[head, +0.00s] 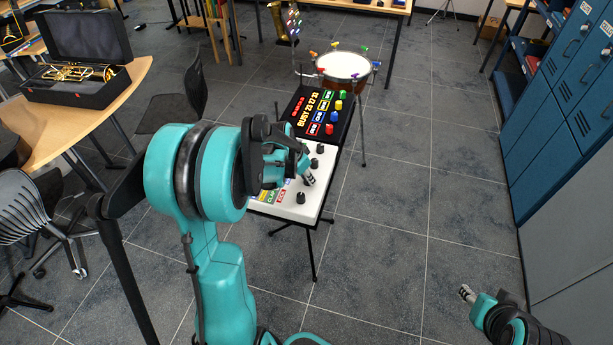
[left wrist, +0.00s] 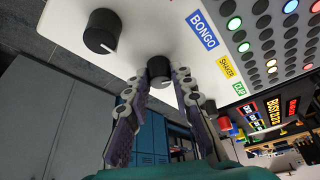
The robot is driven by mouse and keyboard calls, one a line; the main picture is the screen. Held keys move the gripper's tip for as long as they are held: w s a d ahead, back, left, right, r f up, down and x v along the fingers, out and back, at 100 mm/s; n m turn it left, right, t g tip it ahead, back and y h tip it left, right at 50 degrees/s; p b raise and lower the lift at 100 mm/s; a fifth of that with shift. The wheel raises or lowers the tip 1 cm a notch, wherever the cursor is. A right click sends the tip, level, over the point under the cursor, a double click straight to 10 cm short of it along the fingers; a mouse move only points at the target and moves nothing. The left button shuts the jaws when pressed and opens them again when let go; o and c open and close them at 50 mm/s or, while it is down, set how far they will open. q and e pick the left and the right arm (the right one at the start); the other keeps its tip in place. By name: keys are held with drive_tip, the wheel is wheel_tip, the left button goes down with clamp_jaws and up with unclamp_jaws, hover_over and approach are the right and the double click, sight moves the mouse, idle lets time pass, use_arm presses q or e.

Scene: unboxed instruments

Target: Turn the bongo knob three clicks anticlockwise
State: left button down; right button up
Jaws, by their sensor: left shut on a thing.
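The white drum-machine panel (head: 315,200) stands on a thin stand in the middle of the head view, with black knobs along its right side. In the left wrist view, my left gripper (left wrist: 161,76) has its two fingers on either side of a black knob (left wrist: 159,67) and is shut on it. A blue BONGO label (left wrist: 202,30) lies just beyond that knob. Another black knob (left wrist: 101,32) with a white pointer line is free beside it. In the head view, my left gripper (head: 309,180) hides the held knob. My right gripper (head: 467,293) is low over the floor, away from the panel.
A black unit (head: 341,121) with coloured knobs and a red display adjoins the panel's far end. A drum (head: 343,66) stands behind. Blue lockers (head: 565,110) line the right. A table (head: 105,115) with an open instrument case is at left. The floor right of the panel is clear.

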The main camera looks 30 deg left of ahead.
use_arm(q)
drive_tip(key=shift+n, duration=0.3)
drive_tip(key=n, duration=0.2)
drive_tip(key=n+y, duration=0.1)
drive_tip(key=shift+d+n+y, duration=0.15)
drive_tip(key=shift+n+y, duration=0.15)
drive_tip(key=shift+n, duration=0.1)
drive_tip(key=n+y, duration=0.1)
drive_tip(key=n, duration=0.3)
drive_tip(key=shift+d+n+y, duration=0.15)
drive_tip(key=shift+n+y, duration=0.15)
drive_tip(key=shift+y, duration=0.1)
drive_tip(key=n+g+y, duration=0.1)
drive_tip(key=n, duration=0.3)
drive_tip(key=shift+w, duration=0.1)
drive_tip(key=n+g, duration=0.1)
drive_tip(key=n, duration=0.1)
drive_tip(key=n+y, duration=0.1)
drive_tip(key=n, duration=0.1)
drive_tip(key=shift+w+d+g, duration=0.1)
drive_tip(key=shift+g, duration=0.3)
drive_tip(key=shift+n, duration=0.5)
drive_tip(key=c, duration=1.3)
unclamp_jaws()
